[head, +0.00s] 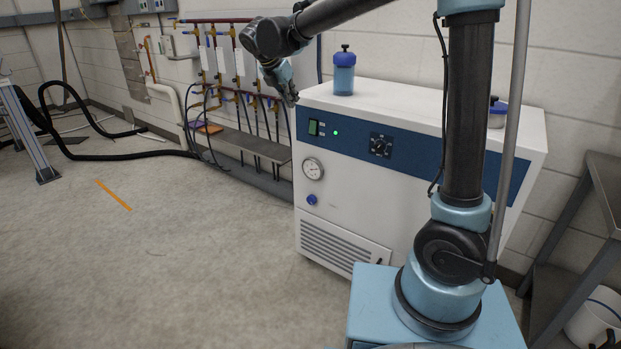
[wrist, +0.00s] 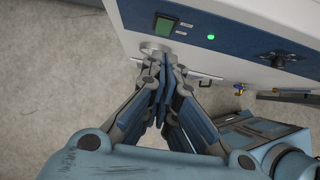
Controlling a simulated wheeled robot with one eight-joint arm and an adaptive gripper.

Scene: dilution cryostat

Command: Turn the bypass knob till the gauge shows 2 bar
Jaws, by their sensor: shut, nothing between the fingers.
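The white and blue chiller cabinet (head: 345,225) stands in the middle of the head view. A round gauge (head: 313,169) sits on its front at the left; its reading is too small to tell. A small blue knob (head: 312,200), likely the bypass knob, is just below the gauge. My gripper (head: 291,98) is up by the cabinet's top left front edge, above the gauge and knob and apart from them. In the wrist view my gripper (wrist: 163,85) is shut and empty, pointing toward the panel below the green switch (wrist: 164,26). The gauge is mostly hidden behind the fingers there.
A black dial (head: 381,145) and a lit green lamp (head: 336,132) are on the blue panel. A blue-capped bottle (head: 344,72) stands on the cabinet top. Pipes and hoses (head: 235,80) line the wall at left. The floor (head: 180,255) before the cabinet is clear.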

